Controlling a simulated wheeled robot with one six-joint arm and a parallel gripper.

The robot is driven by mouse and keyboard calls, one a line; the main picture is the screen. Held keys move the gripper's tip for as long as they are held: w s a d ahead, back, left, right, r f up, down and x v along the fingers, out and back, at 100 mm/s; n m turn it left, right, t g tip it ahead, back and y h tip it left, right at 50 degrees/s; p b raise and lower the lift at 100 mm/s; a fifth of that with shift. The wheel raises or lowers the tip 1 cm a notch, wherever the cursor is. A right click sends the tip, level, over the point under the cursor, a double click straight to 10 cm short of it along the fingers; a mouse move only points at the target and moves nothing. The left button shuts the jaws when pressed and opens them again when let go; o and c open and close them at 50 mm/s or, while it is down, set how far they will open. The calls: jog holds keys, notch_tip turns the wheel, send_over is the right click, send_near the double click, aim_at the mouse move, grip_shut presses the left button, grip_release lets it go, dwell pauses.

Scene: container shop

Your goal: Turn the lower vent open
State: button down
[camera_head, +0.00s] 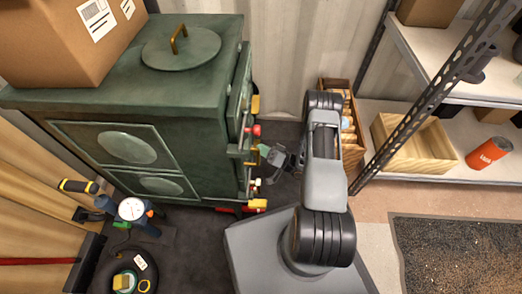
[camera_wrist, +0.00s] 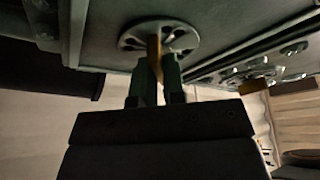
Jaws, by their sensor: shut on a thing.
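A dark green metal stove or cabinet (camera_head: 190,100) stands at the left, its front face turned to the right and seen edge-on in the head view. In the wrist view a round, slotted vent disc (camera_wrist: 185,35) sits on the green front, with a brass tab (camera_wrist: 153,55) standing out from it. My gripper (camera_head: 270,153) is at the front of the cabinet. In the wrist view my gripper (camera_wrist: 156,78) has its two greenish fingers shut on the brass tab. How far the vent slots are open cannot be told.
A cardboard box (camera_head: 65,40) and a round lid (camera_head: 182,48) are on top of the cabinet. A narrow wooden crate (camera_head: 352,125) stands behind my arm. A shelf with a wooden tray (camera_head: 415,143) and an orange can (camera_head: 488,153) is at the right. A dark mat (camera_head: 455,255) lies on the floor.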

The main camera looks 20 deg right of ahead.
jog(key=shift+f, duration=0.1)
dwell(0.4)
jog(key=c, duration=1.2)
grip_release()
jog(key=p+v, duration=0.2)
jog(key=v, duration=1.1)
jog(key=shift+d, duration=0.3)
jog(key=shift+s, duration=0.15)
